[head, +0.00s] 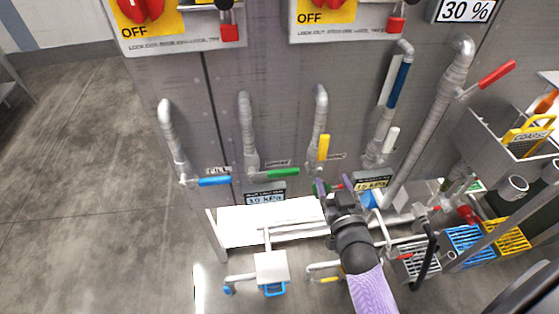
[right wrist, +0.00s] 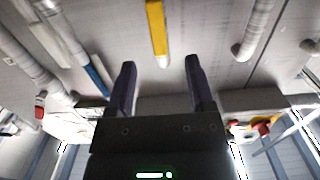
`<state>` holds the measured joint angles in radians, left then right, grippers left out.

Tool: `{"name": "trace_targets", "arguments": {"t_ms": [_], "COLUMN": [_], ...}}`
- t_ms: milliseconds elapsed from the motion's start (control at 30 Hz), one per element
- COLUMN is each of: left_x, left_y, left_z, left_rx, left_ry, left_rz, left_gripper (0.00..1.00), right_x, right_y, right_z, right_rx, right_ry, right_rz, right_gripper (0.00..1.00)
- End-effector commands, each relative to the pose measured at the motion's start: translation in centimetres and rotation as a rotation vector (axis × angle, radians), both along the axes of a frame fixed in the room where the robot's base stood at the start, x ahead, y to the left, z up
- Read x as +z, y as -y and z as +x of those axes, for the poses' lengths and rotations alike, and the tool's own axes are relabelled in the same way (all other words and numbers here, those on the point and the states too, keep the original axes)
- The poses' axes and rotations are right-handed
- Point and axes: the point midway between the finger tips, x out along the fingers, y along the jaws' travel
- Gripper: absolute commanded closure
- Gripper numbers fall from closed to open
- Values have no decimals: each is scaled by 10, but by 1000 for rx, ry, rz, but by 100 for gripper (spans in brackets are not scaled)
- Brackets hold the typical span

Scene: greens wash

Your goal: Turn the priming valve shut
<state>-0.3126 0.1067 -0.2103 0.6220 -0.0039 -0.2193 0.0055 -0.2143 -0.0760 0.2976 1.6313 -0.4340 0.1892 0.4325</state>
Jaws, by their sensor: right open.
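Several pipes with coloured lever handles stand on the grey panel. The yellow lever (head: 323,147) points along its upright pipe; the label beside it is too small to read, so I cannot confirm it is the priming valve. It also shows in the right wrist view (right wrist: 157,28), ahead of the fingers and roughly centred between them. My right gripper (head: 333,186) is open and empty, just below the yellow lever in the head view, apart from it in the wrist view. My left gripper is out of view.
A blue lever (head: 214,181) and a green lever (head: 283,173) lie crosswise to the left. A dark blue lever (head: 398,88) and a red lever (head: 497,73) are to the right. A white shelf (head: 265,217) is below. Baskets (head: 465,243) stand at right; floor at left is clear.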

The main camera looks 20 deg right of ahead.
Motion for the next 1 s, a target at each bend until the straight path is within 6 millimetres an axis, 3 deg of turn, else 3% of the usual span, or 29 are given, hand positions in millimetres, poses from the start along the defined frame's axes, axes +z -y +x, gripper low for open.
{"name": "trace_targets", "arguments": {"t_ms": [100, 300, 500, 867, 1000], "left_x": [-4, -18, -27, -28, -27], "left_y": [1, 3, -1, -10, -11], "left_z": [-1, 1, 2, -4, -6], "left_rx": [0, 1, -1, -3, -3], "left_ry": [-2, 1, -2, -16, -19], "left_rz": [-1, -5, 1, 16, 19], "left_gripper": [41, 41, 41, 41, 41], "right_x": [16, 14, 13, 15, 15], "right_y": [8, 18, 26, 28, 28], "right_z": [11, 57, 90, 98, 98], "right_rx": [-10, -8, -8, -8, -8], "right_ry": [54, 51, 47, 45, 45], "right_rz": [-14, -13, -12, -12, -12], "right_gripper": [32, 32, 32, 32, 60]}}
